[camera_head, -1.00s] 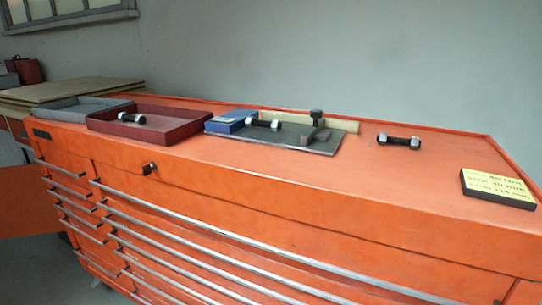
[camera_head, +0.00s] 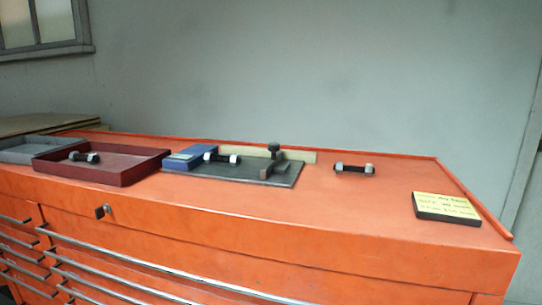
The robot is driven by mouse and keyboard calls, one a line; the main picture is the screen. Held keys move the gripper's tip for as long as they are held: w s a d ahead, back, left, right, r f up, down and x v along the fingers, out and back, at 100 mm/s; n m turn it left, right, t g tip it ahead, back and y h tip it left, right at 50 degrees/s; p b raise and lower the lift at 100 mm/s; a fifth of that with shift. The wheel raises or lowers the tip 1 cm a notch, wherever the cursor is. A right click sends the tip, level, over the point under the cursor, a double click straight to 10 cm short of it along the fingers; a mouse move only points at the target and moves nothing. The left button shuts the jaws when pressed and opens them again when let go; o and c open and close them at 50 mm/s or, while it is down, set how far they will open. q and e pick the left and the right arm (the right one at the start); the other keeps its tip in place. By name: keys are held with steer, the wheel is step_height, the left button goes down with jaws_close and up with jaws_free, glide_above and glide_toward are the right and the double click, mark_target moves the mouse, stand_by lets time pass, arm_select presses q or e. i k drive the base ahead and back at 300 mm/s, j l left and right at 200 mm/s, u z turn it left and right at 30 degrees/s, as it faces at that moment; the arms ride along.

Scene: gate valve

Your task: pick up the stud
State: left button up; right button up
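Three dark studs with pale nuts at their ends lie on the orange tool cabinet. One stud (camera_head: 354,168) lies alone on the bare top, right of the dark plate. Another stud (camera_head: 221,158) lies on the dark plate (camera_head: 205,171), its left end by a blue box. A third stud (camera_head: 85,157) lies inside the dark red tray (camera_head: 140,177). The task line does not say which stud is meant. Neither of my grippers is in view.
The orange cabinet top (camera_head: 330,225) has free room at its front and right. A grey tray (camera_head: 28,153) is at far left. A blue box (camera_head: 190,158), a dark upright-post fixture (camera_head: 273,160) and a pale bar (camera_head: 300,156) are around the plate. A yellow-topped block (camera_head: 447,207) lies at right.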

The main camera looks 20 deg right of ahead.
mark_target(235, 160)
steer(key=i+l+z, duration=0.15)
steer(key=l+z, duration=0.25)
steer(key=i+l+z, duration=0.15)
steer(key=l+z, duration=0.2)
steer(key=i+l+z, duration=0.25)
steer(key=z, duration=0.15)
steer(key=l+u, duration=0.1)
steer(key=u, duration=1.4)
steer(key=k+u, duration=0.15)
steer(key=u, duration=0.35)
steer(key=k+u, duration=0.2)
steer(key=u, duration=0.25)
